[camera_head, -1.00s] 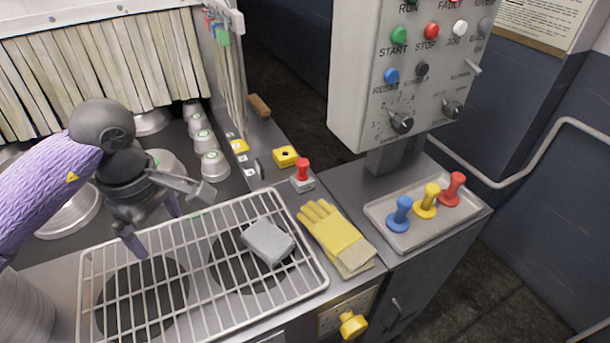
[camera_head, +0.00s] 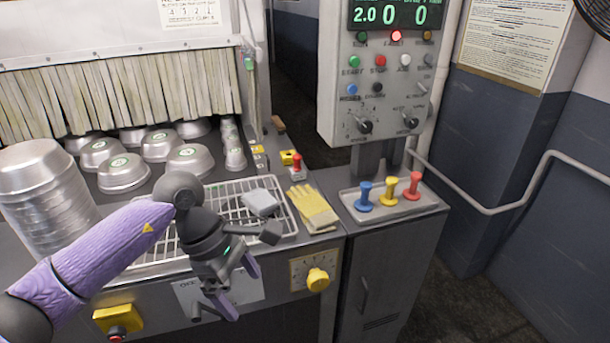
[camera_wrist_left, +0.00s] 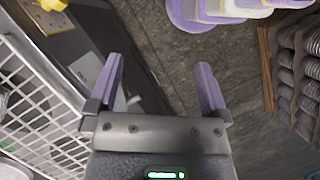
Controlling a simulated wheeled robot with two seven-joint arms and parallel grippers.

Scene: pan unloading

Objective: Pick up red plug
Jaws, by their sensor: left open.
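The red plug (camera_head: 415,186) stands upright at the right end of a shallow grey tray (camera_head: 405,209), beside a yellow plug (camera_head: 389,191) and a blue plug (camera_head: 364,195). My left gripper (camera_head: 240,291) is open and empty, low in front of the counter's front face, well to the left of the tray and apart from it. In the left wrist view its two purple fingers (camera_wrist_left: 159,66) are spread over the floor with nothing between them. The plugs do not show in that view. My right gripper is in no view.
A wire rack (camera_head: 220,190) with a grey block (camera_head: 261,202) and yellow gloves (camera_head: 313,207) lie left of the tray. The control box (camera_head: 385,75) stands on a post behind the tray. A yellow knob (camera_head: 318,280) sticks out of the counter front. Stacked pans (camera_head: 45,190) stand left.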

